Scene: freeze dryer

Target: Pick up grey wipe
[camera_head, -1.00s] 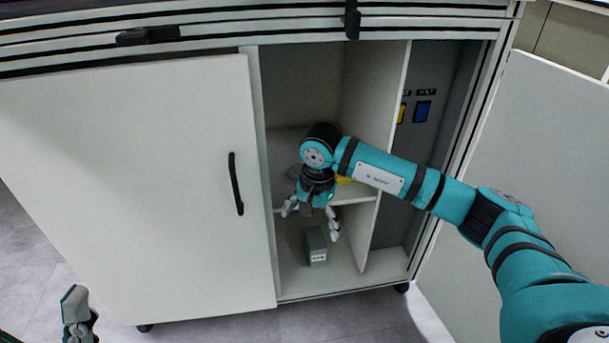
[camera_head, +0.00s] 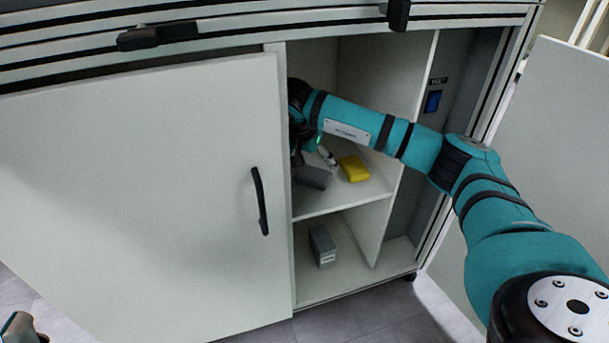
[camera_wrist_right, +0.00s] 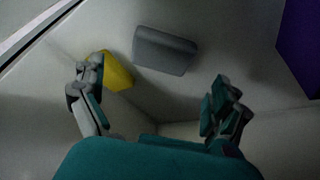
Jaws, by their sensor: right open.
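The grey wipe (camera_head: 313,177) lies on the middle shelf inside the open cabinet, left of a yellow block. In the right wrist view the grey wipe (camera_wrist_right: 165,50) lies ahead of my fingers, a little above the gap between them. My right gripper (camera_wrist_right: 158,103) is open and empty, apart from the wipe. In the head view it is inside the upper compartment, partly hidden by its own arm. My left gripper (camera_head: 20,328) shows only in part at the bottom left corner, far from the wipe.
The yellow block (camera_head: 354,168) is close to one right finger in the wrist view. A grey box (camera_head: 322,246) stands in the lower compartment. The white door (camera_head: 150,190) covers the cabinet's left side. A purple object (camera_wrist_right: 304,45) shows in the wrist view.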

